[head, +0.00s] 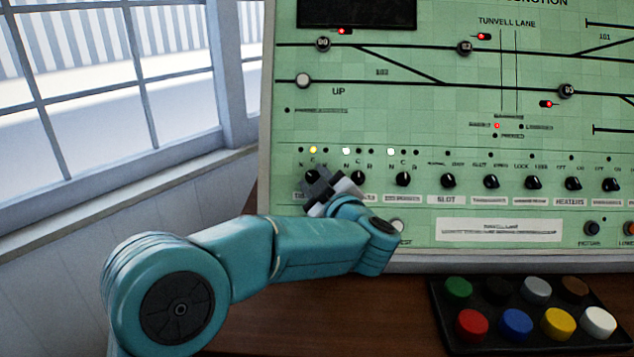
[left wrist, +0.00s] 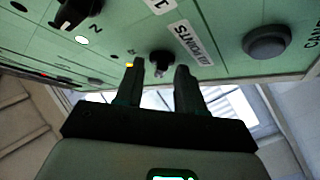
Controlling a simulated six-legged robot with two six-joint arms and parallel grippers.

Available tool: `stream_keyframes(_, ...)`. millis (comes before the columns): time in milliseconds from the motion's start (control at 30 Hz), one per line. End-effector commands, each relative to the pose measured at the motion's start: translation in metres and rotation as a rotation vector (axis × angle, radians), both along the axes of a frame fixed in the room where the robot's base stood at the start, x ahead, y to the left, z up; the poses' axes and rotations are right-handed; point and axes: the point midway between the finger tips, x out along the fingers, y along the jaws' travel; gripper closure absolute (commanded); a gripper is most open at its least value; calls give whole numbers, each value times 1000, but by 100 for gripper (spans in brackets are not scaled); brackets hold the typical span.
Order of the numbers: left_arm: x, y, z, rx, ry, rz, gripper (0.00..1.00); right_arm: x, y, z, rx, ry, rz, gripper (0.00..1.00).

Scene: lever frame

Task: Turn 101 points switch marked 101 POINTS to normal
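The 101 points switch is a small black knob (head: 311,176) at the left end of the knob row on the green panel. It also shows in the left wrist view (left wrist: 161,62), beside a white label (left wrist: 188,43) on which "POINTS" reads. My left gripper (head: 322,187) is at this knob and partly covers its label in the head view. In the left wrist view its two fingers (left wrist: 160,72) are apart, with the knob between their tips in the picture; I cannot tell whether they touch it. A yellow lamp (head: 313,150) is lit above the knob, at the C mark. My right gripper is not in view.
More black knobs (head: 403,179) continue rightward along the row, the nearest (head: 358,178) close to my gripper. A tray (head: 440,318) of several coloured buttons lies on the wooden desk (head: 330,320). A window (head: 110,80) is on the left.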

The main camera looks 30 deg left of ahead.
Motion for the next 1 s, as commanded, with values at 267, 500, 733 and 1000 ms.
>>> stream_keyframes(267,-7,-13,0,-1,3,-3,62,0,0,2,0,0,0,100)
stream_keyframes(500,-40,-63,1,1,4,-8,62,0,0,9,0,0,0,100)
stream_keyframes(733,-72,-109,1,1,2,-6,62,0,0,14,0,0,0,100)
stream_keyframes(1000,-90,-134,1,1,0,-1,62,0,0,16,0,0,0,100)
